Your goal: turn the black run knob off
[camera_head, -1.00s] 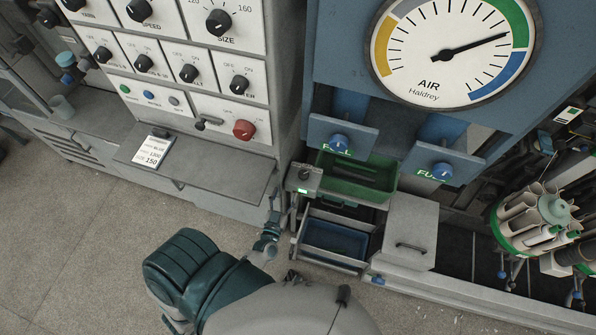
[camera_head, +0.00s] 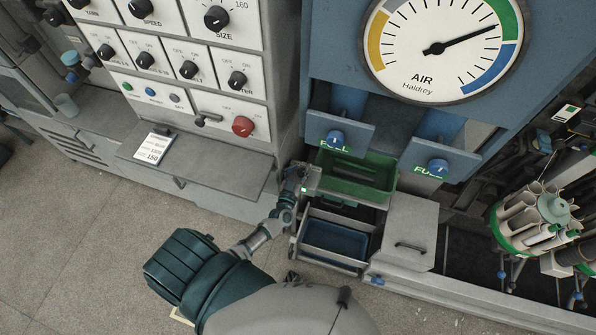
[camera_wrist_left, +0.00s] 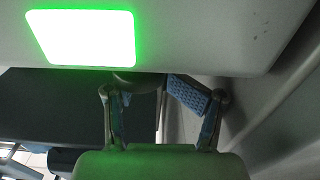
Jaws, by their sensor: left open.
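A small grey box (camera_head: 313,180) with a green lit lamp (camera_head: 305,189) is mounted beside the green tray, right of the control cabinet. The lamp glows large in the left wrist view (camera_wrist_left: 80,38). The black knob on this box is hidden behind my left gripper (camera_head: 294,172) in the head view, and I cannot read a run label. My left gripper is open at the box, and its fingers (camera_wrist_left: 165,98) show below the lamp in the wrist view. I cannot tell whether they touch the knob. My right gripper is not in view.
The control cabinet carries several other black knobs (camera_head: 187,69) and a red knob (camera_head: 243,126). Its grey shelf (camera_head: 215,172) juts out left of my gripper. A green tray (camera_head: 355,178) and a blue bin (camera_head: 333,238) are to the right. Floor is clear at left.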

